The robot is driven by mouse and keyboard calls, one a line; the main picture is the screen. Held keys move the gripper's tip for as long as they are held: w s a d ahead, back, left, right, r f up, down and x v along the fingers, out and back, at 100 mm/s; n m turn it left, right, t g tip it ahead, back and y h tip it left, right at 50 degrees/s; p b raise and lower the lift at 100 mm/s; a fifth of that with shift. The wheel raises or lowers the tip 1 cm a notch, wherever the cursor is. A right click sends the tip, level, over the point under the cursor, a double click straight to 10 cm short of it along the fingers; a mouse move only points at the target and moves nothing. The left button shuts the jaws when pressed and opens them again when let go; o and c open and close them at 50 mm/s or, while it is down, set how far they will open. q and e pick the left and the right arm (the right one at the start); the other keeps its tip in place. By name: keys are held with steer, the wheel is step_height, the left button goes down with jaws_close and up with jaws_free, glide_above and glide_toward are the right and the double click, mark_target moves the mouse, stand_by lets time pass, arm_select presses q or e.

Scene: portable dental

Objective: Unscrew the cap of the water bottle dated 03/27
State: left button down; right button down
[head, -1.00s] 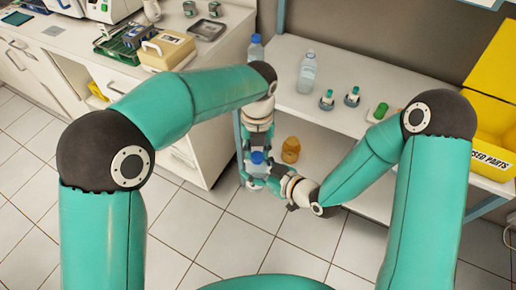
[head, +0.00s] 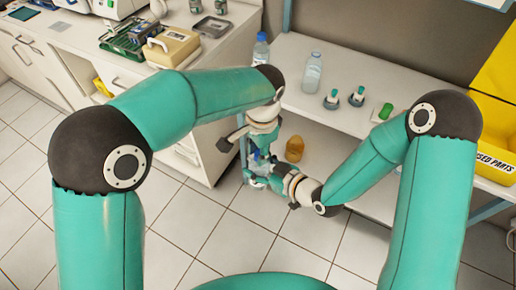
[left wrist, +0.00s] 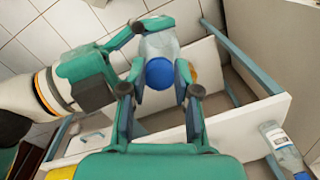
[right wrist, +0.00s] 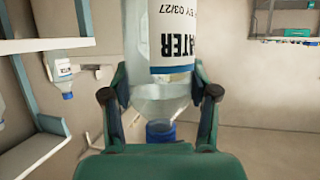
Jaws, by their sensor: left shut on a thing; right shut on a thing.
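The water bottle (right wrist: 160,40) is clear, with a white label reading "WATER" and "BY 03/27", inverted in the right wrist view. My right gripper (right wrist: 158,95) is shut around its shoulder, below the label in that picture. The blue cap (right wrist: 160,131) shows in the right wrist view and, facing the camera, in the left wrist view (left wrist: 160,73). My left gripper (left wrist: 159,88) has its fingertips on either side of the cap and is shut on it. In the head view the left gripper (head: 258,160) and the right gripper (head: 264,180) meet in front of the table, largely hiding the bottle.
A blue-capped bottle (head: 261,48) and a clear bottle (head: 312,71) stand on the white table (head: 350,62), with small green-topped items (head: 332,98) nearby. An orange bottle (head: 294,148) is below. A yellow bin (head: 485,150) is at right. The tiled floor in front is clear.

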arm_select(q)
steer(key=n, duration=0.4)
steer(key=shift+d+n, duration=0.1)
steer(key=shift+n, duration=0.2)
steer(key=n, duration=1.1)
steer(key=shift+d, duration=0.25)
steer(key=n, duration=0.6)
steer(key=shift+d+n, duration=0.25)
steer(key=shift+n, duration=0.15)
steer(key=n, duration=0.5)
steer(key=shift+d+g, duration=0.2)
steer(key=shift+g, duration=0.1)
steer(key=shift+r, duration=0.25)
steer(key=shift+r, duration=0.95)
